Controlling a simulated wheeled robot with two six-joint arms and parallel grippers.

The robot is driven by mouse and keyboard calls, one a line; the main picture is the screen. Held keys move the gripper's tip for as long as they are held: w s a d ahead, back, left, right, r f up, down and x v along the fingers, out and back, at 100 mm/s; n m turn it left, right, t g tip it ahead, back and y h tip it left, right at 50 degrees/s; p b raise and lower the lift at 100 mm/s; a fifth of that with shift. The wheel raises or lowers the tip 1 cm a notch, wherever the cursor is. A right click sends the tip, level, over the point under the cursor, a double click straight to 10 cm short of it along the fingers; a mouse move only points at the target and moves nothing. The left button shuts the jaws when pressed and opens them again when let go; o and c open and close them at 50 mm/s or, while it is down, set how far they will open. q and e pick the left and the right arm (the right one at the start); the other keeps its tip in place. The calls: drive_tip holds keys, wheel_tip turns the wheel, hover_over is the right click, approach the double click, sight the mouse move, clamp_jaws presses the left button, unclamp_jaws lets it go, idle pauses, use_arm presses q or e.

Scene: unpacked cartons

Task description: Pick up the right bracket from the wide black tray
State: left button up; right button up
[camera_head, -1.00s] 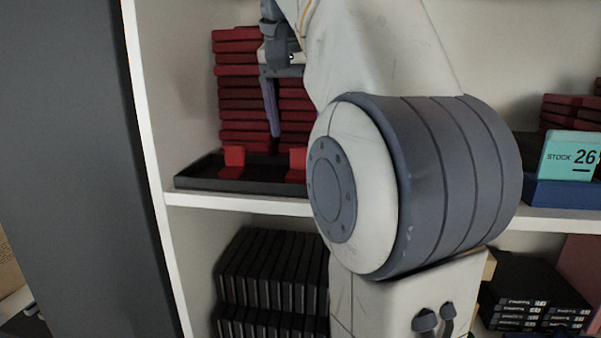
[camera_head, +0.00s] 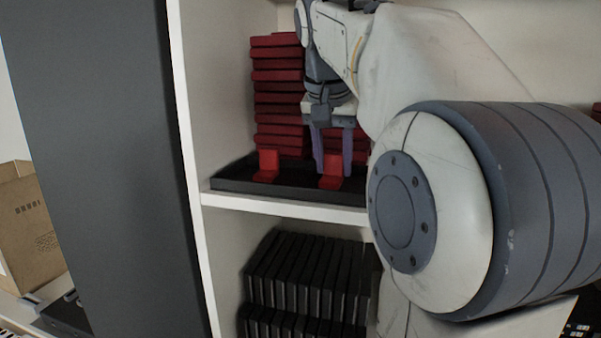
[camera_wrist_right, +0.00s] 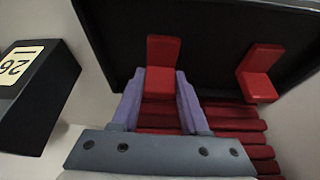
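The right bracket (camera_head: 329,183), a small red L-shaped piece, stands on the wide black tray (camera_head: 232,186) on the upper shelf. The left bracket (camera_head: 267,165) stands apart on the same tray. My right gripper (camera_head: 333,165) points down at the right bracket. In the right wrist view, which shows the scene turned around, its purple fingers (camera_wrist_right: 160,98) are spread on either side of the right bracket (camera_wrist_right: 162,62). I cannot tell whether they touch it. The left bracket (camera_wrist_right: 259,74) is off to the right there. My left gripper is not in view.
Stacked red pieces (camera_head: 277,95) stand behind the brackets. Black cases (camera_head: 305,275) fill the shelf below. The white shelf upright (camera_head: 190,150) is left of the tray. A black block with a 26 label (camera_wrist_right: 45,95) shows in the wrist view. A carton (camera_head: 30,225) is far left.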

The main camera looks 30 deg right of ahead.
clamp_jaws()
drive_tip(key=shift+r, duration=0.1)
